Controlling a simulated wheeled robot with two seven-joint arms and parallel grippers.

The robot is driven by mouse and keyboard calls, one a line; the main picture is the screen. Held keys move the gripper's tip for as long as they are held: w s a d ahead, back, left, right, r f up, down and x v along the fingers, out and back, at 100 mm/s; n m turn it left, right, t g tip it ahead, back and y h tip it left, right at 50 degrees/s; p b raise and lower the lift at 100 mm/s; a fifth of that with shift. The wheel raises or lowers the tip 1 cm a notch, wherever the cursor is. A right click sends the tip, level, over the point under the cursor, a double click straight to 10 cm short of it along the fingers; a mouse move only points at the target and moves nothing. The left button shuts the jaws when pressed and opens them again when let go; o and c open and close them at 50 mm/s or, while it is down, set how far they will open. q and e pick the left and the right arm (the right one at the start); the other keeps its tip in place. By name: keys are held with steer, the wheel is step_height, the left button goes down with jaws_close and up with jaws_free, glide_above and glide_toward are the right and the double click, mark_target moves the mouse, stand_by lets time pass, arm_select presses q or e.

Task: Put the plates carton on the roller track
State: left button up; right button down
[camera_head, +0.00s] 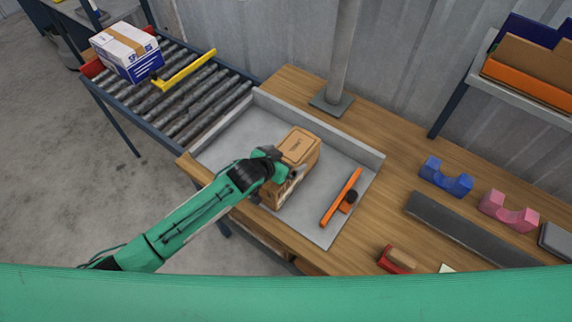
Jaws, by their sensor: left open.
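A brown carton (299,147) stands on the grey tray (236,137) on the wooden bench; I cannot read its label, and it is the likely plates carton. My left gripper (283,172) is open at the carton's near left side, close against it; its fingertips are partly hidden, and I cannot tell whether they touch it. The roller track (205,107) is at the upper left, beyond the tray's left end. A white and blue carton (127,50) sits at the track's far end. My right gripper is not in view.
A yellow bar (185,69) crosses the track in front of the white and blue carton. An orange bar tool (341,196) lies in the tray. A post (342,55) stands behind. Blue (446,177) and pink (508,211) cradles are at right. The near rollers are clear.

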arm_select(q)
steer(key=shift+w+d+f, duration=0.3)
steer(key=shift+f, duration=0.05)
steer(key=c, duration=1.5)
steer(key=shift+w+r, duration=0.1)
steer(key=shift+c, duration=1.3)
steer(key=shift+r, duration=0.15)
step_height(320, 180, up, 19)
steer(key=b, duration=0.4)
steer(key=s+a+f+n+t+y, duration=0.1)
steer(key=s+a+n+y, duration=0.2)
steer(key=a, duration=0.7)
steer(key=s+a+f+n+t+y, duration=0.1)
steer(key=a+n+y, duration=0.25)
steer(key=a, duration=0.75)
steer(key=s+f, duration=0.3)
steer(key=s, duration=0.6)
steer(key=shift+s+f+n, duration=0.15)
steer(key=shift+s+n, duration=0.2)
steer(key=shift+s, duration=0.05)
